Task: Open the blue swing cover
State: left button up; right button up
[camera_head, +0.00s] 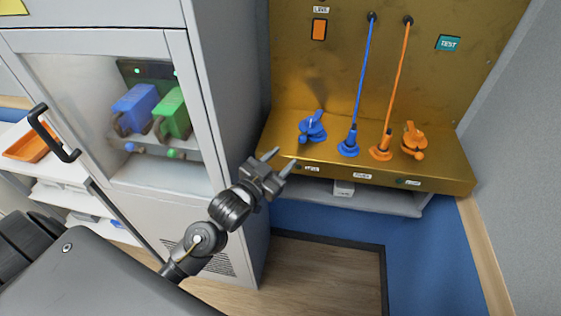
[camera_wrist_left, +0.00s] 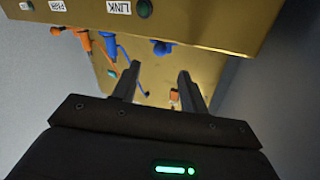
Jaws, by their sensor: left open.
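The blue swing cover (camera_head: 312,127) is at the left of the golden ledge, beside the blue plug (camera_head: 349,143). It looks closed, but its exact state is hard to tell at this size. In the left wrist view a blue part (camera_wrist_left: 160,47), apparently the same cover, shows upside down just beyond the fingertips. My left gripper (camera_head: 281,158) is open and empty, in front of the ledge's left edge, below and left of the cover and apart from it. It also shows in the left wrist view (camera_wrist_left: 158,72). My right gripper is not in view.
The golden ledge (camera_head: 440,178) also holds an orange plug (camera_head: 381,146) and an orange cover (camera_head: 414,140). Blue and orange cords rise up the back panel. A grey cabinet (camera_head: 235,90) stands close at left. Open floor lies below the ledge.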

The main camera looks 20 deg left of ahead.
pick_arm(q)
jog(key=shift+r, duration=0.1)
jog(key=shift+c, duration=1.2)
jog(key=p, duration=0.1)
jog(key=d+r+p, duration=0.1)
jog(key=p, duration=0.1)
jog(key=shift+s+r+n, duration=0.25)
jog(key=shift+r+n, duration=0.05)
jog(key=c, duration=0.5)
jog(key=d+p, duration=0.2)
jog(key=p, duration=0.1)
jog(key=d+p, duration=0.1)
jog(key=p, duration=0.1)
jog(key=shift+s+d+f+n+g+y, duration=0.1)
jog(key=shift+s+f+n+g+y, duration=0.2)
jog(key=shift+n+g+y, duration=0.1)
grip_shut()
jog(key=s+d+f+m+t+y+p, duration=0.1)
jog(key=s+d+f+m+y+p, duration=0.1)
jog(key=m, duration=1.4)
jog(key=d+f+y+p, duration=0.1)
jog(key=d+p, duration=0.1)
jog(key=p, duration=0.1)
jog(key=shift+s+d+m+t+y, duration=0.15)
jog(key=shift+d+m+t+y, duration=0.15)
jog(key=shift+d+t, duration=0.1)
